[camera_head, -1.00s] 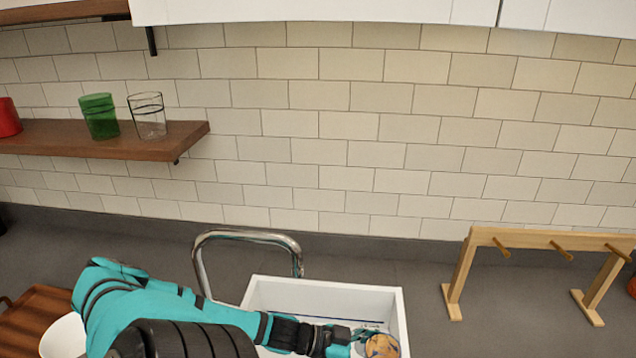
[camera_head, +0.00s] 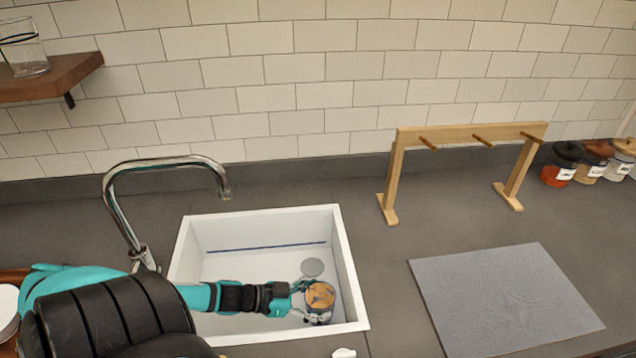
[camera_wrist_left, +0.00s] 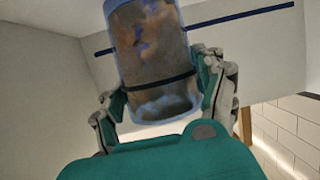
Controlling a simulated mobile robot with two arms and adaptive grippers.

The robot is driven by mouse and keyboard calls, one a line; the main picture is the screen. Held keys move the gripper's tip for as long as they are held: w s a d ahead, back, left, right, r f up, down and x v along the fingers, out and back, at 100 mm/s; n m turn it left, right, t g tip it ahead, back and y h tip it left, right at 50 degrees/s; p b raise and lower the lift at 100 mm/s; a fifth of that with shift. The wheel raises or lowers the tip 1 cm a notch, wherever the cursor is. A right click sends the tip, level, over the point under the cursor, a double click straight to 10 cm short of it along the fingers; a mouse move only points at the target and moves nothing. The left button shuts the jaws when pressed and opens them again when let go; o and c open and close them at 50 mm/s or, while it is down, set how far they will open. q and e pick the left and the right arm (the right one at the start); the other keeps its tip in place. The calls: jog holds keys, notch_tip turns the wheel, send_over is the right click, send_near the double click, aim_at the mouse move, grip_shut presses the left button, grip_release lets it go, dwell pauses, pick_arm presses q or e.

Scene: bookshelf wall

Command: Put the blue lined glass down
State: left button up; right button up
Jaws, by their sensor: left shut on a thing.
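My left gripper (camera_head: 303,300) is shut on a glass (camera_head: 320,297) inside the white sink, near its right wall. From above, the glass shows orange-brown patches. In the left wrist view the glass (camera_wrist_left: 152,50) stands between the two fingers (camera_wrist_left: 165,95), with bluish edges, brown marks and a dark band around it. I cannot tell whether it touches the sink floor. My right gripper is not in view.
The white sink (camera_head: 178,262) has a drain (camera_head: 312,267) and a chrome faucet (camera_head: 118,200) at its left. A grey mat (camera_head: 505,298) lies bare on the counter at the right. A wooden peg rack (camera_head: 465,134) and several jars (camera_head: 590,160) stand behind. A clear lined glass (camera_head: 24,50) is on the shelf (camera_head: 50,78).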

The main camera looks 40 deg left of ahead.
pick_arm(q)
jog(key=shift+f, duration=0.3)
jog(key=shift+f, duration=0.15)
jog(key=o, duration=1.6)
